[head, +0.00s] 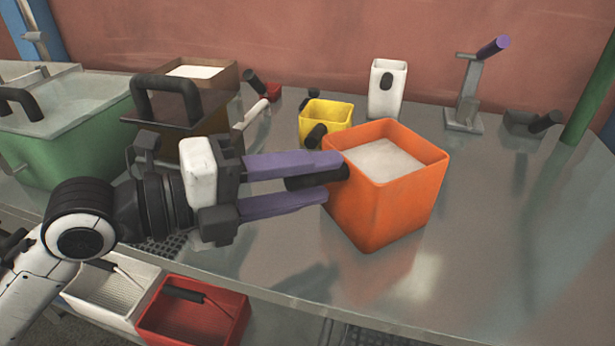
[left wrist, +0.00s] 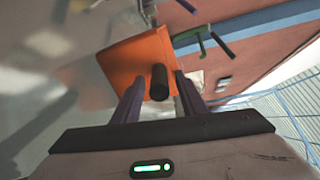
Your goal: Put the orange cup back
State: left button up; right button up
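The orange cup (head: 385,205) is a square box-like cup filled with white powder, upright on the metal table, right of centre in the head view. Its black handle (head: 318,178) points left toward my left arm. My left gripper (head: 325,178) has its two purple fingers on either side of this handle. In the left wrist view, the handle (left wrist: 158,82) lies between the fingers with narrow gaps on both sides, so the gripper looks open around it. The orange cup (left wrist: 135,58) fills the space beyond the fingertips. My right gripper is not in view.
A yellow cup (head: 338,112) stands close behind the orange cup, with a white cup (head: 389,90) farther back. A green bin (head: 70,125) and a brown container (head: 205,130) stand left. A metal stand (head: 465,100) is at back right. The table (head: 500,220) is clear to the right.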

pick_arm(q)
jog(key=shift+r, duration=0.1)
jog(key=shift+r, duration=0.1)
jog(key=b+v, duration=0.3)
jog(key=v, duration=0.9)
